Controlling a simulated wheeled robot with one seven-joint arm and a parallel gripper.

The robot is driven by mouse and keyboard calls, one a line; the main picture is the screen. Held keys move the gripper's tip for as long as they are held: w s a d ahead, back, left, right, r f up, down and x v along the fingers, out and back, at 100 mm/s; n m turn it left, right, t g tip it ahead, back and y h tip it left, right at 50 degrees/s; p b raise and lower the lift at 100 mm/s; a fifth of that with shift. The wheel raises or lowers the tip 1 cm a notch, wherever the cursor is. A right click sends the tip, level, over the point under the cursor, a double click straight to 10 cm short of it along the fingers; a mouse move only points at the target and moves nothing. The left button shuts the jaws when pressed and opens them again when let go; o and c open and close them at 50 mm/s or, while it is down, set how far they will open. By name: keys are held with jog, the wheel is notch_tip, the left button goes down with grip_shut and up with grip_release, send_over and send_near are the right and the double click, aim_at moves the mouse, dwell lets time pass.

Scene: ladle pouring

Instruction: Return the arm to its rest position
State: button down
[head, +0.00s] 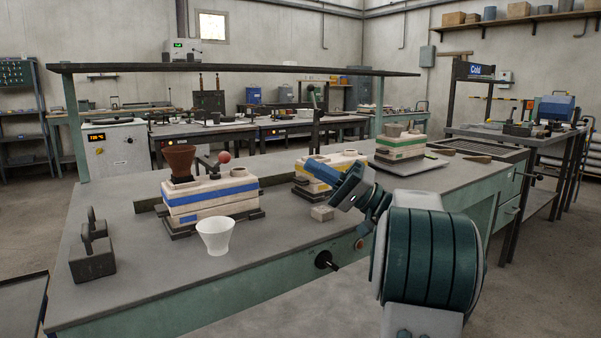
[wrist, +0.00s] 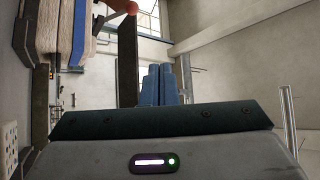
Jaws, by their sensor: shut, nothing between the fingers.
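My arm (head: 425,255) is large at the right front of the head view, reaching left over the near edge of the workbench. My gripper (head: 316,167) has blue fingers and points up and to the left, in front of the yellow-banded mould (head: 330,172). In the wrist view, the blue fingers (wrist: 160,84) are together and hold nothing. The blue-banded mould (head: 212,196) is left of my gripper, with clear space between them. It also shows sideways at the left of the wrist view (wrist: 64,30).
A brown funnel cup (head: 180,161) and a red ball (head: 224,157) are at the blue-banded mould. A white cup (head: 215,236) stands in front. Dark weights (head: 92,255) are at the left. A green-banded mould (head: 402,146) stands behind my arm. An overhead shelf (head: 240,69) spans the bench (head: 150,300).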

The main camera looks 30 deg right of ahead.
jog(key=a+r+m+g+h+p, duration=0.2)
jog(key=a+g+h+p, duration=0.15)
jog(key=a+p, duration=0.75)
jog(key=s+a+f+m+g+h+p, duration=0.1)
jog(key=s+a+g+h+p, duration=0.5)
jog(key=a, duration=0.5)
jog(key=s+d+r+n+h+p, duration=0.1)
jog(key=s+h+p, duration=0.4)
jog(key=s+p, duration=0.3)
jog(key=s+d+r+n+h+p, duration=0.2)
jog(key=s+h+p, duration=0.3)
jog(key=s+p, duration=0.3)
jog(key=shift+d+r+h+p, duration=0.2)
jog(key=shift+h+p, duration=0.15)
jog(key=shift+p, duration=0.5)
